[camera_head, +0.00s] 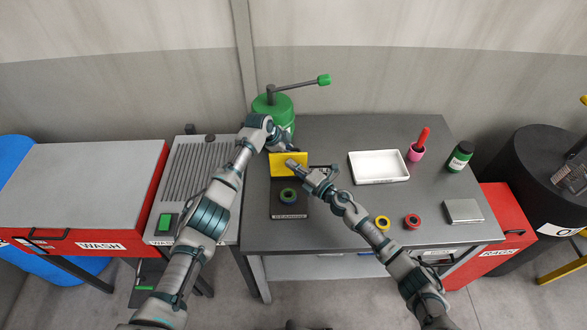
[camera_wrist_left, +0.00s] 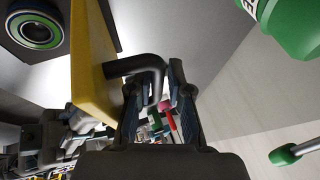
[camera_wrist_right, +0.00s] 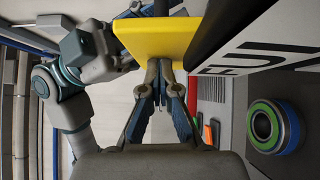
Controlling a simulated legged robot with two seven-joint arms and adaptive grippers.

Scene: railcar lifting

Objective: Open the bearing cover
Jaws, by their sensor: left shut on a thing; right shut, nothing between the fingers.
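The yellow bearing cover (camera_head: 280,170) stands raised at the back of the dark bearing box (camera_head: 278,212). A bearing (camera_head: 288,196) with a green ring shows in the box, and it also shows in the right wrist view (camera_wrist_right: 270,125). My left gripper (camera_head: 291,148) is behind the cover. In the left wrist view its fingers (camera_wrist_left: 156,82) are shut on the cover's black handle (camera_wrist_left: 140,64). My right gripper (camera_head: 293,164) is in front of the cover. In the right wrist view its fingertips (camera_wrist_right: 160,68) are shut and empty at the yellow panel (camera_wrist_right: 160,40); contact is unclear.
A green canister (camera_head: 272,107) with a lever stands behind my left gripper. A white tray (camera_head: 378,166), a pink cup (camera_head: 415,153), a green jar (camera_head: 460,157) and yellow (camera_head: 382,223) and red (camera_head: 413,221) rings are on the grey table. The table's middle is mostly clear.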

